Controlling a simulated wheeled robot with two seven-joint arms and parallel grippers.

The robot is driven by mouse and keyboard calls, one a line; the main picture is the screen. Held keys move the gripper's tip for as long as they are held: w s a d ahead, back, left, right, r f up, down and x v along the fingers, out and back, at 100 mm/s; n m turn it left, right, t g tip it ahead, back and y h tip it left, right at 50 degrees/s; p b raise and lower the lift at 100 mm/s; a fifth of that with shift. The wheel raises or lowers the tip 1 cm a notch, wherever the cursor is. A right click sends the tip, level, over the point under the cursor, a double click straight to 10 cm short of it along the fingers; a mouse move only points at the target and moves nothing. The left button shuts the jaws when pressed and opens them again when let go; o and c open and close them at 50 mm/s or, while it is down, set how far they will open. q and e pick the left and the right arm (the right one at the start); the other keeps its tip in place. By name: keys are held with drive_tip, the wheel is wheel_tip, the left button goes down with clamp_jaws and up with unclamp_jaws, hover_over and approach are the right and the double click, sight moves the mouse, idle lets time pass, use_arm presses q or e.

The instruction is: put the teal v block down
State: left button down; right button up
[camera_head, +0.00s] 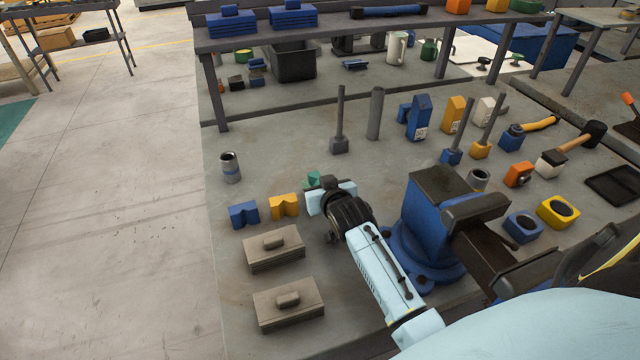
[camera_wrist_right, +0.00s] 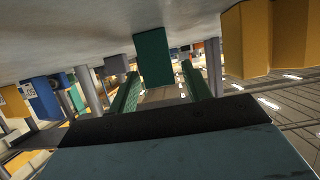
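The teal v block (camera_head: 313,178) is at the far side of my right gripper (camera_head: 328,197) in the head view, mostly hidden by it. In the right wrist view, which is upside down, the teal v block (camera_wrist_right: 152,57) appears to rest on the bench top. The right gripper's two green-tinted fingers (camera_wrist_right: 160,80) are spread on either side of it, with a visible gap at the right finger. The right gripper is low over the bench and looks open. My left gripper is not in view.
A yellow v block (camera_head: 283,206) and a blue v block (camera_head: 243,213) stand just left of the gripper. Two grey lidded blocks (camera_head: 275,250) (camera_head: 290,306) lie nearer.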

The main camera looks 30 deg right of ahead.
drive_tip(key=shift+s+a+f, duration=0.1)
drive_tip(key=shift+s+f, duration=0.15)
drive_tip(key=shift+f, duration=0.45)
drive_tip(key=shift+w+r, duration=0.15)
drive_tip(key=shift+r, duration=0.4)
drive_tip(key=v, duration=0.4)
drive_tip(key=p+v, duration=0.1)
drive_tip(key=v, duration=0.3)
drive_tip(key=p+v, duration=0.1)
drive_tip(key=v, duration=0.3)
drive_tip(key=shift+w+r, duration=0.15)
drive_tip(key=shift+r, duration=0.25)
